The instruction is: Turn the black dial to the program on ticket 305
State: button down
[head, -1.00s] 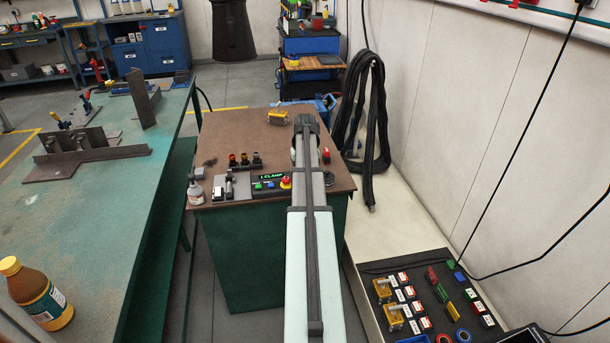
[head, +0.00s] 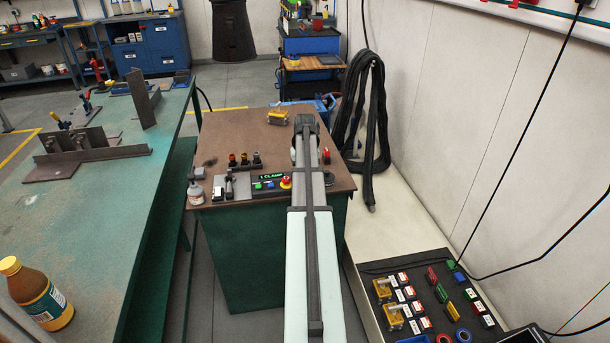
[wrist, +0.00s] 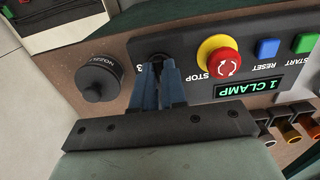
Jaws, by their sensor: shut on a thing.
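In the wrist view my gripper (wrist: 158,72) has its blue fingers together on a small black dial (wrist: 154,50) on the control panel (wrist: 190,38). Most of the dial is hidden by the fingers, so its pointer cannot be read. A white "3" shows just left of it. The panel's display (wrist: 236,92) shows "1 CLAMP" in green; the display also appears in the head view (head: 269,177). In the head view my arm hides the gripper and dial. I cannot make out ticket 305 in any view.
A round black knob (wrist: 98,78), marked with partly legible "NOZZ" lettering, sits left of my fingers. A red stop button (wrist: 224,62) on a yellow collar is close on the right. Blue (wrist: 267,48) and green (wrist: 305,43) buttons lie beyond. A green workbench (head: 110,190) stands at left.

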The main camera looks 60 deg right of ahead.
jog(key=m, duration=0.4)
jog(key=shift+m, duration=2.2)
jog(key=c, duration=1.2)
grip_release()
jog(key=shift+r, duration=0.1)
notch_tip(320, 180, up, 14)
jog(key=shift+f, duration=0.2)
